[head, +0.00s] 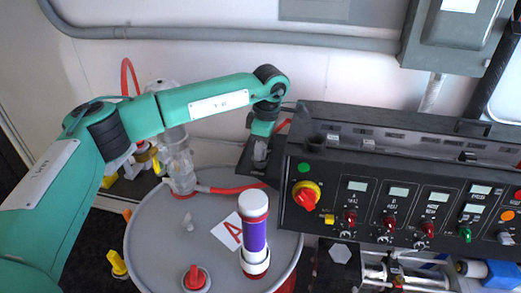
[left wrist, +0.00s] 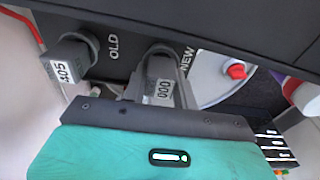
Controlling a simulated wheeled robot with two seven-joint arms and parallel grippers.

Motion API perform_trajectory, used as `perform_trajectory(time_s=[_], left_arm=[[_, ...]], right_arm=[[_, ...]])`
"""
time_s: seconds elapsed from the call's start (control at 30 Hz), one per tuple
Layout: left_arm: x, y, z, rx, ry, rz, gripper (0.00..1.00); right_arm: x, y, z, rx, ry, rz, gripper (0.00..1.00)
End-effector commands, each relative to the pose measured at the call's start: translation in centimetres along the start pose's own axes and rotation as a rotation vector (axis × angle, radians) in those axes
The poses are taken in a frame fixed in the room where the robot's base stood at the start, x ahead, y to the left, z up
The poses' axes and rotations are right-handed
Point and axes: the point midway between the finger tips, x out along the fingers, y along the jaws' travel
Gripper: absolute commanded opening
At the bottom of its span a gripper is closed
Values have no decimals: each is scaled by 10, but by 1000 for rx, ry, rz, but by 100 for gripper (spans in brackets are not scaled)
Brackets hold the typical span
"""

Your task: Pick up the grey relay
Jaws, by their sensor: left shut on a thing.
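A grey relay labelled 000 (left wrist: 160,88) is at the spot marked NEW on a dark panel in the left wrist view. My left gripper (left wrist: 158,72) is shut on this relay. A second grey relay labelled 405 (left wrist: 72,62) is at the spot marked OLD, to the left and apart from the gripper. In the head view my left gripper (head: 261,142) is at the left end of the black console, and a small grey shape (head: 260,152) shows under it. Whether the held relay touches the panel is hard to tell. My right gripper is not in view.
The black control console (head: 400,195) with knobs and displays fills the right. A grey drum (head: 160,240) stands below the arm, with a purple-banded white cylinder (head: 254,235) on top. A red hose (head: 230,189) runs close under the gripper.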

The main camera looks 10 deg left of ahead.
Motion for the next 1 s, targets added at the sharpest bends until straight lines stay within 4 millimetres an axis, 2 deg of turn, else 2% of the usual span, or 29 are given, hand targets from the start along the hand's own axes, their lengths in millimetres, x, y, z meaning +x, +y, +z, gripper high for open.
perform_trajectory(time_s=[0.13, 0.27, 0.6, 0.8, 1.0], left_arm=[[-11, 1, -1, -1, 0, 3, 6], [-32, 1, -4, -1, -2, 4, 6], [-116, 0, -14, -2, -2, 5, 6], [-161, 0, -19, -2, -1, 3, 6], [-185, 0, -22, -1, 0, 2, 6]], right_arm=[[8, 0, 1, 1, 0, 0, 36], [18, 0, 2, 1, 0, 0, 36], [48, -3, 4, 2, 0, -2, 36], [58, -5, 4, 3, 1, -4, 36], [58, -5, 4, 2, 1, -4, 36]])
